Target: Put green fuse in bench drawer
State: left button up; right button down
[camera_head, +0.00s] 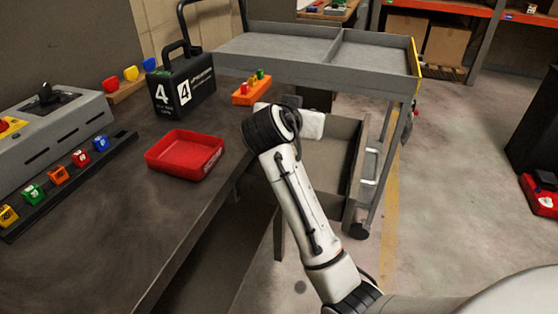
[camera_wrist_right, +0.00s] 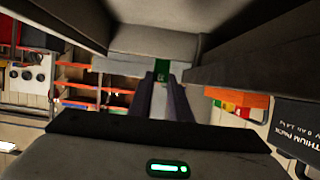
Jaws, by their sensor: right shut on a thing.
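My right gripper (camera_wrist_right: 162,85) is shut on a small green fuse (camera_wrist_right: 162,68), which shows between its fingertips in the right wrist view. In the head view my right arm reaches over the bench's edge. Its white hand is at the far end of the open bench drawer (camera_head: 343,195), and the fingers and held fuse are hidden. The grey drawer is pulled out to the right of the bench. I cannot tell how far the fuse is above or inside it. My left gripper is not in view.
The dark bench (camera_head: 130,225) holds a red tray (camera_head: 185,157), a black number 4 battery pack (camera_head: 187,85), an orange holder (camera_head: 250,93) with small coloured pieces, and a control box (camera_head: 50,125). A grey cart (camera_head: 320,55) stands close behind the drawer.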

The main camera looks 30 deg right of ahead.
notch_tip(320, 180, down, 4)
jog(key=shift+s+f+b, duration=0.1)
jog(key=shift+s+b, duration=0.05)
jog(key=shift+b, duration=0.15)
notch_tip(320, 180, down, 5)
jog(key=shift+b, duration=0.6)
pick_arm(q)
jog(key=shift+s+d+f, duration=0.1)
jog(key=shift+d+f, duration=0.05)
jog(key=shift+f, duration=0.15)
pick_arm(e)
jog(key=shift+f, duration=0.15)
jog(key=c, duration=1.6)
grip_release()
jog(key=shift+c, duration=0.2)
